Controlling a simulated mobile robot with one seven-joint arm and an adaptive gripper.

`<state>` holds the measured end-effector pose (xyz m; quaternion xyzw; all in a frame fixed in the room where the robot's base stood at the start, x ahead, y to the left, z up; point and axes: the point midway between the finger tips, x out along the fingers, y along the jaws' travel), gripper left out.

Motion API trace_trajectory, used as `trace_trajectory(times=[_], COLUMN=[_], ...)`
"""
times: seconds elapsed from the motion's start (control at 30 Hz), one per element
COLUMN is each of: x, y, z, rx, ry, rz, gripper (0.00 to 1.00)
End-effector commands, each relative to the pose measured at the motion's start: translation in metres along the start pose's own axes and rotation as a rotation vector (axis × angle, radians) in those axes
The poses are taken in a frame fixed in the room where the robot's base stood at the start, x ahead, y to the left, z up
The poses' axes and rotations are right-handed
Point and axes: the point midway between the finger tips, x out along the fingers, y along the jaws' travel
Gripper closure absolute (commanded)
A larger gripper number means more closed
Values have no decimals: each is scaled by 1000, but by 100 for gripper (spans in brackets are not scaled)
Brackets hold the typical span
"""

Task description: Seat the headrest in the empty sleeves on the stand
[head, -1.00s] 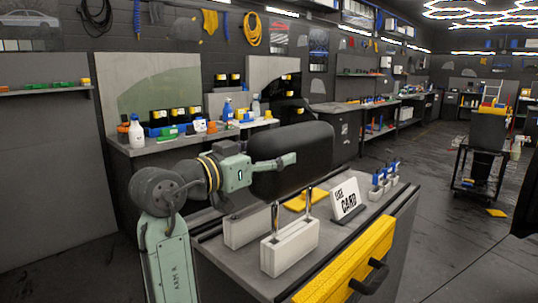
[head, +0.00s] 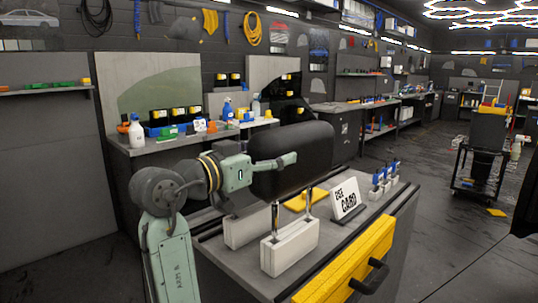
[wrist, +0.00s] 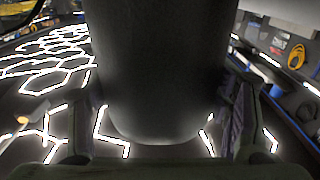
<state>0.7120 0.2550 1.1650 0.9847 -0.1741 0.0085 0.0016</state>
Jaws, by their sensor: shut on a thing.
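The black headrest (head: 291,150) is held upright in my gripper (head: 284,161), over the bench. One finger lies across its near side; the other is hidden behind it in the head view. In the wrist view the dark headrest (wrist: 155,75) fills the space between both fingers. A second pale block (head: 243,230) stands behind, left.
The bench top (head: 235,263) also holds a card sign (head: 346,198), a yellow piece (head: 305,201) and blue-topped tools in pale holders (head: 385,182). A yellow drawer (head: 348,262) sticks out in front. A black cart (head: 480,165) stands at the right on open floor.

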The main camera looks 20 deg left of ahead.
Motion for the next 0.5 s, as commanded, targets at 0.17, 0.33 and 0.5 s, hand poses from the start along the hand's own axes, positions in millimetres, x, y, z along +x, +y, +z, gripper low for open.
trace_trajectory(times=[0.17, 0.33, 0.5], x=[-1, -1, -1], y=[0, 0, 0], z=[-1, 2, 6], rx=[2, 2, 2], ry=[3, 3, 3], rz=[-1, -1, -1], gripper=[80, 80, 80])
